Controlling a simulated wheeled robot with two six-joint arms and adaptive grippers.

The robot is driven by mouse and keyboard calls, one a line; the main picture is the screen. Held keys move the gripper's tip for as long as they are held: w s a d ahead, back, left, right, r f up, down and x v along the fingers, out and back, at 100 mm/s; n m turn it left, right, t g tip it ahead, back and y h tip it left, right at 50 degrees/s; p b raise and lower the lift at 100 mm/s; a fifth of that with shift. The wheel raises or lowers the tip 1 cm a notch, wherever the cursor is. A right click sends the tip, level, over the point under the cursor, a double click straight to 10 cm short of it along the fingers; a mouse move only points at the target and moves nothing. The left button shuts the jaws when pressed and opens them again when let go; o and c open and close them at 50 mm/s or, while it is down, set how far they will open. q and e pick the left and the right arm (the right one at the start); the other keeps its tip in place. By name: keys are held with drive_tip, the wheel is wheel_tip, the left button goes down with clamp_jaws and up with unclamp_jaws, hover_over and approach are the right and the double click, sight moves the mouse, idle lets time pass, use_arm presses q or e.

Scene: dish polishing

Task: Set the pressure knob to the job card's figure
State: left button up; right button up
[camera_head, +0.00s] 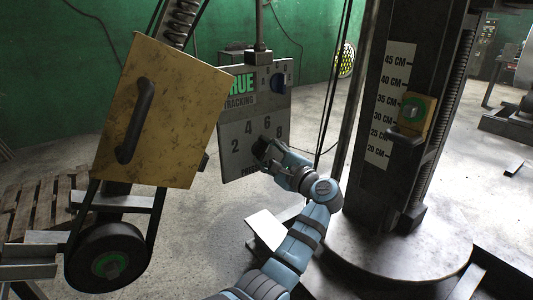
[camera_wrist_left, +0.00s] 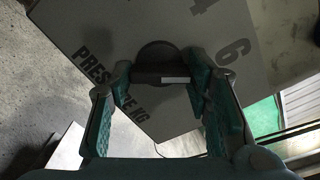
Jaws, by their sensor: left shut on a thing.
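The pressure knob (camera_wrist_left: 158,52) is dark and round, with a raised bar that has a white mark on its right part in the left wrist view. It sits on a grey panel (camera_head: 229,160) printed 2, 4, 6, 8 and "PRESSURE KG", part of the last word being hidden. My left gripper (camera_head: 264,150) is at the knob, which it largely hides in the head view. In the left wrist view its teal fingers (camera_wrist_left: 163,78) are shut on the knob from both sides. I cannot read the exact setting. No job card figure is readable. My right gripper is not seen.
A yellowish guard plate (camera_head: 180,115) and belt wheel (camera_head: 107,258) stand left. A dark column with a centimetre scale (camera_head: 389,105) stands right. A white sheet (camera_head: 266,228) lies below the panel.

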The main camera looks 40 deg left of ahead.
use_arm(q)
drive_tip(key=shift+r+n, duration=0.15)
drive_tip(key=shift+n, duration=0.95)
drive_tip(key=o, duration=1.2)
drive_tip(key=shift+c, duration=0.2)
